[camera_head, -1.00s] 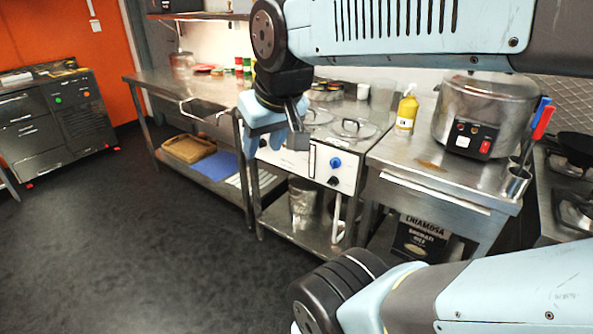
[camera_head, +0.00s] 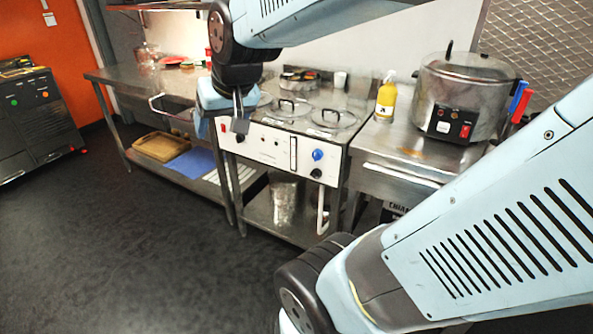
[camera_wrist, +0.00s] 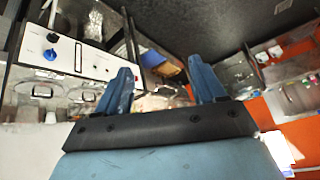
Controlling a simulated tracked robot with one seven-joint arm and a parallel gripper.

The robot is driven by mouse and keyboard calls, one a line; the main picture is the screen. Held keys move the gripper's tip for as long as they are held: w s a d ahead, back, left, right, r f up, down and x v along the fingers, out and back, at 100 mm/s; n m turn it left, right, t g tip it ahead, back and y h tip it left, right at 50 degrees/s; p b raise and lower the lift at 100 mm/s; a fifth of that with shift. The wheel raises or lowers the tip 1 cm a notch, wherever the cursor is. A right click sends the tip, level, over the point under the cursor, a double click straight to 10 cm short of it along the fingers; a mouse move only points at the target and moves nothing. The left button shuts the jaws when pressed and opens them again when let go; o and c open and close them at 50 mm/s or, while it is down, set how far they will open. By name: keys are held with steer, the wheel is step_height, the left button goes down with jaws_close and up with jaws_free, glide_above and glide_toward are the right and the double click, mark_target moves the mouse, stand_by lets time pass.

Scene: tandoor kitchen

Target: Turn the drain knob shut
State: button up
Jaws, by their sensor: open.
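No readable label shows which is the drain knob. In the wrist view the blue knob (camera_wrist: 50,55) and a black knob (camera_wrist: 52,37) are at the upper left, outside the fingers. My gripper (camera_head: 220,124) hangs at the left end of the panel, covering part of it. In the wrist view my gripper (camera_wrist: 160,68) is open and empty, its blue fingers apart.
Round lids (camera_head: 332,119) sit on the unit's top. A white pipe (camera_head: 322,207) hangs below the panel. To the right are a yellow bottle (camera_head: 386,97) and a steel cooker (camera_head: 462,92). A sink counter (camera_head: 130,76) stands left. The dark floor (camera_head: 130,250) in front is clear.

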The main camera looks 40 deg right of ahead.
steer(key=w+d+f+m+t+h, duration=0.1)
steer(key=w+d+f+m, duration=0.2)
steer(key=w+f, duration=0.55)
steer(key=w+d+f+m+t+h, duration=0.1)
steer(key=w+d+f+m, duration=0.3)
steer(key=w, duration=0.8)
steer(key=m+g+h, duration=0.2)
steer(key=m+h, duration=0.3)
steer(key=h, duration=1)
glide_toward(314, 176)
steer(key=x, duration=0.9)
steer(key=shift+w+d+r, duration=0.1)
steer(key=shift+w+d, duration=0.15)
steer(key=shift+c, duration=0.4)
